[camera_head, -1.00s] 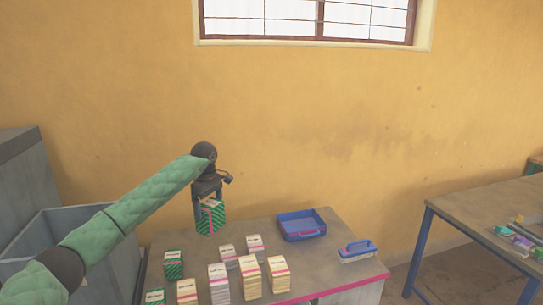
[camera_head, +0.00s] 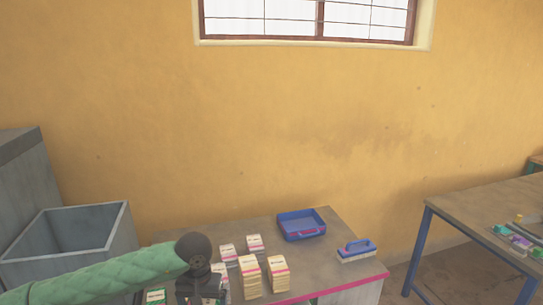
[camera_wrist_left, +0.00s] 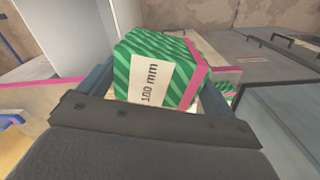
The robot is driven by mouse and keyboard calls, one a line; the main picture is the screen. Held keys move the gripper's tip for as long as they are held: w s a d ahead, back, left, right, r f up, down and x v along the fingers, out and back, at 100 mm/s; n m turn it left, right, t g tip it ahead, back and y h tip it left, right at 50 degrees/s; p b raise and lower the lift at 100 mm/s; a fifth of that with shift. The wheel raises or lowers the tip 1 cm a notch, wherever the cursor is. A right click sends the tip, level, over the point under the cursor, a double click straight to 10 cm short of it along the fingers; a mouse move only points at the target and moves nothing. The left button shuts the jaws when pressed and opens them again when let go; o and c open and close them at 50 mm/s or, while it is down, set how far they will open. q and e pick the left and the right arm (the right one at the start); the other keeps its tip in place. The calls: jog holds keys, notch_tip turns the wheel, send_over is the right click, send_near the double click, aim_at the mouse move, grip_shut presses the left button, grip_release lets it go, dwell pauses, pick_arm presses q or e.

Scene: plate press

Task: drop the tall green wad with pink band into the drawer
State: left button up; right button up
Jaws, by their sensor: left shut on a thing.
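The tall green wad with pink band (camera_wrist_left: 150,72) is between the fingers of my left gripper (camera_wrist_left: 160,88), which is shut on it. Its white label reads 100 mm in the left wrist view. In the head view my left gripper (camera_head: 204,290) is low over the table's front left part, and my arm hides most of the wad. A grey open-topped box, apparently the drawer (camera_head: 122,230), stands left of the table beside a grey cabinet. Its visible inside looks empty; its floor is hidden. My right gripper is not in view.
Several cream wads, such as one with a pink band (camera_head: 278,275), stand on the table (camera_head: 330,275). A blue tray (camera_head: 302,238) and a blue-handled brush (camera_head: 357,252) lie farther right. A second table (camera_head: 480,210) stands at the right.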

pick_arm(q)
jog(key=shift+s+a+f, duration=0.4)
jog(key=shift+a+f, duration=0.2)
jog(key=shift+f, duration=0.05)
jog(key=shift+s+a+f, duration=0.35)
jog(key=shift+a+f, duration=0.2)
jog(key=shift+f, duration=0.05)
jog(key=shift+s+f, duration=0.2)
jog(key=shift+f, duration=0.25)
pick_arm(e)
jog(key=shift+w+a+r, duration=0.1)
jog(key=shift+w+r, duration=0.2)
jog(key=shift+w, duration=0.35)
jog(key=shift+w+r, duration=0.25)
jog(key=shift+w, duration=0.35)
